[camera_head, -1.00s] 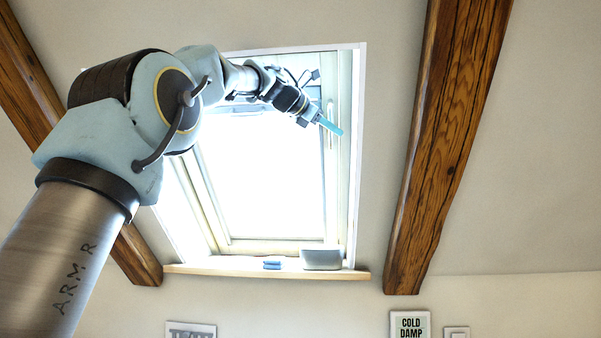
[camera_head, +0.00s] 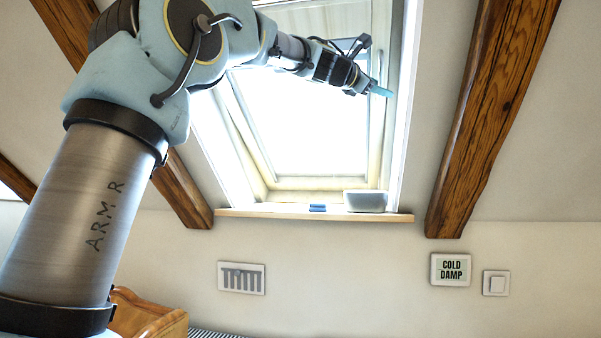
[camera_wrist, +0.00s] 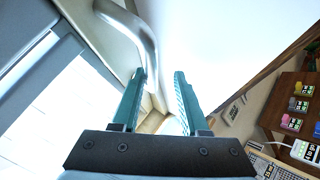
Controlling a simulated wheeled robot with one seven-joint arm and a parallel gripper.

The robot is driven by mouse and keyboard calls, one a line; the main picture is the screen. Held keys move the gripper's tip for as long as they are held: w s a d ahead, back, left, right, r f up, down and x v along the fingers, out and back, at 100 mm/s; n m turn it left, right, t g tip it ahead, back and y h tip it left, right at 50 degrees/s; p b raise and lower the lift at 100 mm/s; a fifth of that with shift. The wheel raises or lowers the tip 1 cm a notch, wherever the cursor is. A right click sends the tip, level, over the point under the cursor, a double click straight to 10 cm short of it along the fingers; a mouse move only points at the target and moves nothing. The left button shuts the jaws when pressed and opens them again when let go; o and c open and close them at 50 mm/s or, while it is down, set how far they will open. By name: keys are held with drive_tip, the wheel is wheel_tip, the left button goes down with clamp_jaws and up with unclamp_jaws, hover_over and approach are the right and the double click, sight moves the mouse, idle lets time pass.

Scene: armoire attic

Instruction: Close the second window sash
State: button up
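The window sash (camera_head: 290,184) is a pale frame around a bright pane in the sloped ceiling. Its top is cut off and partly hidden by my arm. Whether it stands ajar I cannot tell. My gripper (camera_head: 381,91) is at the right side of the window in the head view. In the wrist view my gripper (camera_wrist: 160,76) has its two teal fingers apart with nothing between them. A curved, pale metal handle (camera_wrist: 135,28) lies by the left fingertip; whether they touch is unclear. Only one sash is clear in the head view.
A wooden sill (camera_head: 300,214) below holds a grey-white box (camera_head: 366,201) and a small blue item (camera_head: 317,208). A beam (camera_head: 490,120) runs to the right. The wrist view shows a wooden shelf (camera_wrist: 290,85) with small items at right.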

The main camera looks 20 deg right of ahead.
drive_tip(key=b+v, duration=0.6)
drive_tip(key=v, duration=0.5)
drive_tip(key=w+a+f+m+y, duration=0.1)
drive_tip(key=w+a+f+y, duration=0.1)
drive_tip(key=f, duration=0.8)
drive_tip(key=w+a+f+m+t+y, duration=0.1)
drive_tip(key=w+a+f+y, duration=0.2)
drive_tip(key=w+f, duration=0.3)
drive_tip(key=shift+a+f+t+b, duration=0.3)
drive_tip(key=shift+a+f, duration=0.4)
drive_tip(key=shift+f, duration=1.3)
drive_tip(key=shift+w, duration=0.1)
